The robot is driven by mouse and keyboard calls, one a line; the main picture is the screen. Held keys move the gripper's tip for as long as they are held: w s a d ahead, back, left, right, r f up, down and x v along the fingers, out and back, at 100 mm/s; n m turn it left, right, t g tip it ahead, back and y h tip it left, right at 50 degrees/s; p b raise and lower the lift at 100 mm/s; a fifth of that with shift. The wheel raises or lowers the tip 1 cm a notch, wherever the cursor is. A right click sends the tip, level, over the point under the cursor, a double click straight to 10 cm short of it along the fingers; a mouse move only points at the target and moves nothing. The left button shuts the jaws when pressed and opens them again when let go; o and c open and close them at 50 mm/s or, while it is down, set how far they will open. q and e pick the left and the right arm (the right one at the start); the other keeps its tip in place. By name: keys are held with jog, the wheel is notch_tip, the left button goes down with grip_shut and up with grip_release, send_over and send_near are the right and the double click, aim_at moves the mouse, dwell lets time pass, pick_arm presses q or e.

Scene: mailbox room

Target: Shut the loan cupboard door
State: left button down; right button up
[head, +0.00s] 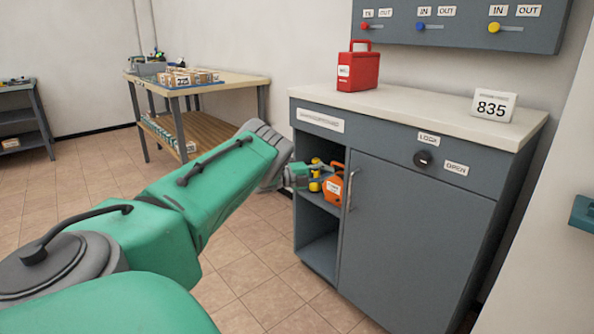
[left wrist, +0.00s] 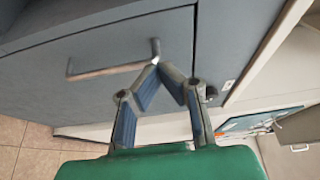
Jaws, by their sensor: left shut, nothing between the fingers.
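The loan cupboard (head: 325,248) is a grey cabinet with a pale top. Its grey door (head: 415,235) covers the right part of the front. The left part stands open, showing shelves with an orange case (head: 333,187) and yellow items. The door has an upright bar handle (head: 351,190) near its left edge; it also shows in the left wrist view (left wrist: 105,70). My left gripper (head: 312,173) is shut and empty in front of the open part. In the left wrist view its fingertips (left wrist: 160,66) appear close to one handle end; contact is unclear. My right gripper is out of view.
A dark knob (head: 423,159) sits between LOCK and OPEN labels. A red case (head: 358,69) and an 835 sign (head: 493,106) stand on top. A workbench (head: 240,80) with boxes is behind left. The tiled floor (head: 255,262) before the cupboard is clear.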

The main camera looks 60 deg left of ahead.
pick_arm(q)
jog(key=s+a+b, duration=0.3)
jog(key=a, duration=0.5)
jog(key=shift+a+r, duration=0.2)
jog(key=shift+a, duration=0.15)
